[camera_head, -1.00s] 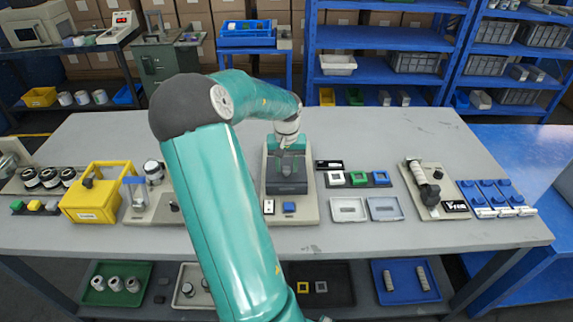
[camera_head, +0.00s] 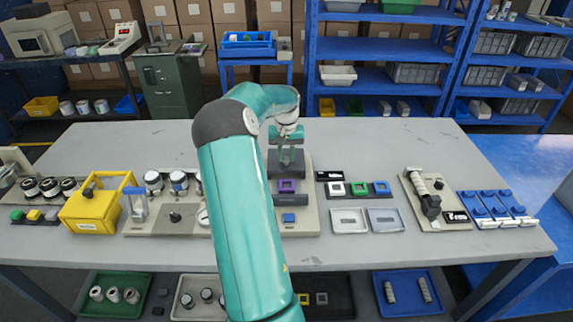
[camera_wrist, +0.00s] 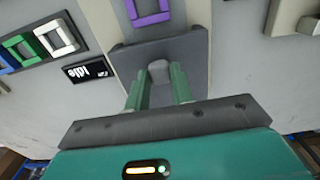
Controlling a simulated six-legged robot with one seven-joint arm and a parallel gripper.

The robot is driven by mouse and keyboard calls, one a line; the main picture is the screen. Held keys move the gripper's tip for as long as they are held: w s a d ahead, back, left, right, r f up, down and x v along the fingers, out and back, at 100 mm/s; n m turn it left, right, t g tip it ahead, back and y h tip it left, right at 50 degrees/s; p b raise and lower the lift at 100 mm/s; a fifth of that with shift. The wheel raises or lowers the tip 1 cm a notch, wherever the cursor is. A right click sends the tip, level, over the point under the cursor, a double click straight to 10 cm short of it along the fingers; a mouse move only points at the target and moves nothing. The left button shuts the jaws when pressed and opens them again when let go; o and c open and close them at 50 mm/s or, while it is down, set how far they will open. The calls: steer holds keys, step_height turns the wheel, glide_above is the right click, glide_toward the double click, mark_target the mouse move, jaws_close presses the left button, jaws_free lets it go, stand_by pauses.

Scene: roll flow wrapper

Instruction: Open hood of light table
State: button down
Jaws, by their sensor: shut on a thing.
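The light table (camera_head: 305,190) is a pale base in the middle of the bench. Its dark grey hood (camera_head: 288,170) sits toward the back of the base, partly behind my arm. A purple square frame (camera_head: 288,186) shows uncovered in front of the hood, and also in the wrist view (camera_wrist: 148,14). My gripper (camera_head: 287,150) is at the hood. In the wrist view, my gripper's green fingers (camera_wrist: 158,88) are shut on a grey knob (camera_wrist: 158,70) on the dark hood (camera_wrist: 190,50). The exact hood angle is hard to tell.
A blue button (camera_head: 289,217) is at the base's front. Right of it are a black display (camera_head: 329,176), white, green and blue frames (camera_head: 359,188) and two shallow trays (camera_head: 348,220). A yellow box (camera_head: 97,206) stands at left. The back of the bench is clear.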

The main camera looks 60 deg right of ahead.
steer(key=shift+w+d, duration=0.3)
steer(key=shift+d, duration=0.25)
steer(key=shift+w+d, duration=0.3)
steer(key=shift+d, duration=0.25)
steer(key=c, duration=1.2)
jaws_free()
steer(key=shift+r, duration=0.1)
step_height(320, 180, up, 14)
